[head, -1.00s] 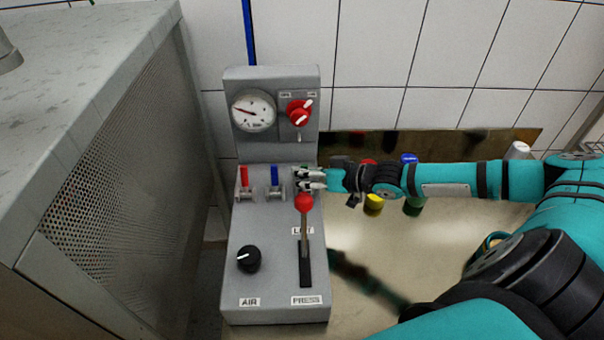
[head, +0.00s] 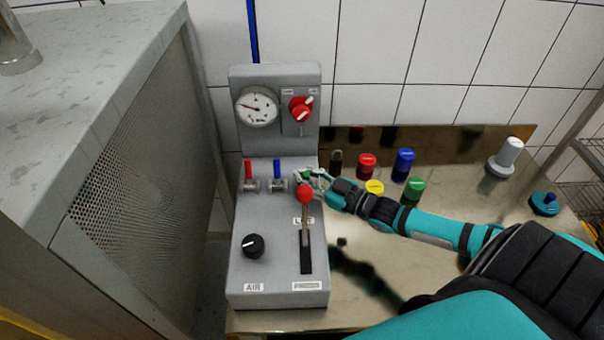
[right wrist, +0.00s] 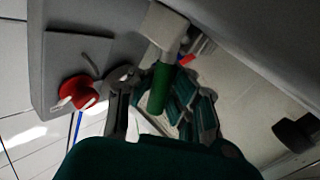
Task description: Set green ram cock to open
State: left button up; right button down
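The green ram cock (head: 307,174) is at the right end of a row of three cocks on the grey control panel, and the gripper partly hides it. In the right wrist view its green handle (right wrist: 160,88) extends from a grey fitting. My right gripper (head: 316,183) is at this cock, coming in from the lower right. Its fingers are spread with the green handle between them; I cannot tell whether either touches it. My left gripper is not in view.
Red (head: 248,170) and blue (head: 277,170) cocks stand upright to the left. The red-balled press lever (head: 305,193) is just below my gripper. A red selector (head: 301,108) and gauge (head: 257,106) are above. Coloured containers (head: 404,164) stand on the steel table at right.

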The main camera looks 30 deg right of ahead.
jog(key=shift+s+f+n+t+b, duration=0.3)
jog(key=shift+n+t+b, duration=0.25)
jog(key=shift+n, duration=0.25)
jog(key=shift+f, duration=0.15)
jog(key=c, duration=1.9)
grip_release()
jog(key=shift+s, duration=0.1)
jog(key=o, duration=0.7)
jog(key=shift+s+d+r, duration=0.25)
jog(key=shift+s, duration=0.15)
jog(key=shift+c, duration=0.2)
jog(key=shift+w+a, duration=0.2)
jog(key=v, duration=1.2)
jog(key=shift+d+f, duration=0.15)
jog(key=shift+f, duration=0.05)
